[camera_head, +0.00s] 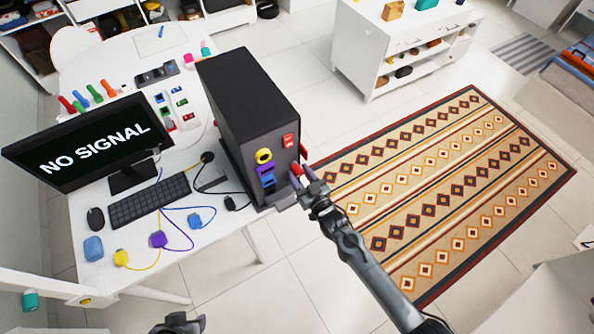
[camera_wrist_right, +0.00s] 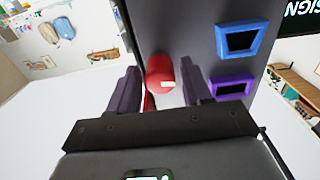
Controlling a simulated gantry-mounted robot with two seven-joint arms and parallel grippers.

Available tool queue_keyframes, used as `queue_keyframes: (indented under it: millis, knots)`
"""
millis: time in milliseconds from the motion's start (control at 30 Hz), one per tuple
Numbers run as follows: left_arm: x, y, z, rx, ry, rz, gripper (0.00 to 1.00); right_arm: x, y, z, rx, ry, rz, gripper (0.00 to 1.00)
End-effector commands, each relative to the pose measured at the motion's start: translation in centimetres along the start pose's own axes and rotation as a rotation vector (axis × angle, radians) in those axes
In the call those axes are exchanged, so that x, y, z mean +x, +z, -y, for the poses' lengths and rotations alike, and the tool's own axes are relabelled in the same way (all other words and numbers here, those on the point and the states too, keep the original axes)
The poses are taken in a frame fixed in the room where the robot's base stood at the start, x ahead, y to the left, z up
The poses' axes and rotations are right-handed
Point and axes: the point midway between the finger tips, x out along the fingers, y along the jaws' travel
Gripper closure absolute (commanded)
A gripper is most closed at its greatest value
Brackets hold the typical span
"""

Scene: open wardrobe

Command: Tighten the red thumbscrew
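The red thumbscrew (camera_head: 296,169) is on the lower right of the port face of the black computer tower (camera_head: 240,85). In the right wrist view the thumbscrew (camera_wrist_right: 161,75) is a red cylinder between my two purple-grey fingers. My right gripper (camera_head: 302,178) is at the tower face; it also shows in the right wrist view (camera_wrist_right: 161,88). Its fingers are open on either side of the thumbscrew, with a narrow gap at each side. My left gripper (camera_head: 178,324) shows only partly at the bottom edge, away from the tower, and its fingers cannot be made out.
Yellow, blue and purple ports (camera_head: 265,168) are beside the thumbscrew. The white desk (camera_head: 222,222) holds a monitor (camera_head: 95,140), a keyboard (camera_head: 150,200) and loose coloured cables (camera_head: 160,238). A patterned rug (camera_head: 440,190) lies on the floor at right.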

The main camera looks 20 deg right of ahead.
Motion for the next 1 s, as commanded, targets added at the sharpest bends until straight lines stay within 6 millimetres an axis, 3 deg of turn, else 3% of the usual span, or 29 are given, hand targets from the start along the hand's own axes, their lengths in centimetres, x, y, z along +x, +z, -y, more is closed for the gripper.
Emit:
queue_keyframes:
  millis: [33, 300, 433, 567, 1000]
  knots:
    - [0.0, 0.0, -0.1, -0.002, 0.002, 0.000, 0.57, 0.0, 0.0, 0.0, 0.001, 0.000, 0.000, 0.59]
    - [0.0, 0.0, -0.1, -0.003, 0.002, -0.001, 0.57, 0.0, 0.0, 0.0, 0.001, 0.000, -0.001, 1.00]
    - [-0.1, 0.0, 0.0, -0.001, 0.001, 0.000, 0.57, 0.0, -0.1, 0.0, 0.043, 0.001, 0.000, 1.00]
    - [-0.3, -0.1, 0.1, 0.002, -0.002, 0.000, 0.57, 0.0, -0.1, 0.0, 0.215, 0.003, 0.000, 1.00]
    - [-2.1, -0.6, 0.3, 0.009, -0.007, 0.001, 0.57, 0.1, -0.3, 0.0, 1.121, 0.002, -0.001, 1.00]
